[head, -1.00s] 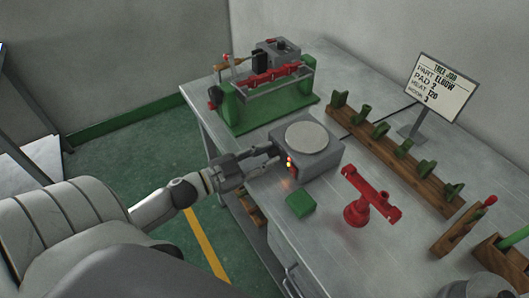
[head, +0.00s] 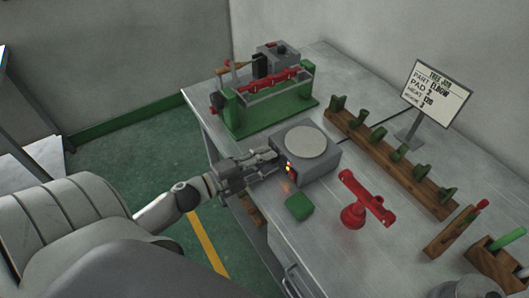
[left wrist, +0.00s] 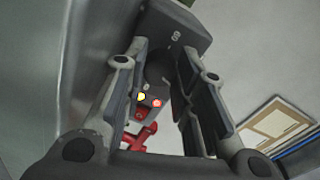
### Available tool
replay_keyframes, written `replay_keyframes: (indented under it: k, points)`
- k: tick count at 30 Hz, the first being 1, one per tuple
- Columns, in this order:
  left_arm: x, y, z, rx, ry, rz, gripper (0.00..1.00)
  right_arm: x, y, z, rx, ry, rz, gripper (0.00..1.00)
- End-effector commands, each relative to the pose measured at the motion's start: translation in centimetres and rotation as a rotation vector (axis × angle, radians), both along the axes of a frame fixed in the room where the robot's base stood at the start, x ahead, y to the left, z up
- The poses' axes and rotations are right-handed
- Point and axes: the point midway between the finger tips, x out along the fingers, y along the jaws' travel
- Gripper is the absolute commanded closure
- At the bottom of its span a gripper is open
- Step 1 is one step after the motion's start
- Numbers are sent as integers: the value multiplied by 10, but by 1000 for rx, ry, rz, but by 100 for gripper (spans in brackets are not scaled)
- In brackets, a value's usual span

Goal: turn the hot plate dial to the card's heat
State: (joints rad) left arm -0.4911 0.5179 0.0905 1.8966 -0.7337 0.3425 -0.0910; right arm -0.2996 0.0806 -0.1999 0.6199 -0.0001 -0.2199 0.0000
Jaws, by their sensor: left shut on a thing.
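The hot plate (head: 318,165) is a grey box with a pale round top on the metal bench. Small lit red and yellow lamps (head: 290,168) are on its front. My left gripper (head: 272,160) is at its left side, shut on the dark dial (left wrist: 157,70), which shows between the fingers in the left wrist view. The fingers hide the dial in the head view, and I cannot read its setting. My right gripper is not in view.
A green pad (head: 299,207) lies in front of the hot plate, close to my left gripper. A green-based machine (head: 265,112) stands behind. A wooden rack (head: 405,170) with green pieces runs along the right.

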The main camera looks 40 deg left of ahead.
Motion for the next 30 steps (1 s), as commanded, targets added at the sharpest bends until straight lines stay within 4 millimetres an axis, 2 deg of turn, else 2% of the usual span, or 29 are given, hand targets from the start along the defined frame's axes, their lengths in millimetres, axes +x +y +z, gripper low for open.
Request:
replay_keyframes:
  k: [12, 29, 30]
  points:
    - [0, 0, 0, 172, -70, 0, 98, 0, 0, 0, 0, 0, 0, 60]
    - [-1, 0, -1, 194, -79, 0, 98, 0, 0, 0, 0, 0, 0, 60]
    - [-1, 0, -1, 194, -79, 1, 69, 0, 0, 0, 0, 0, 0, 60]
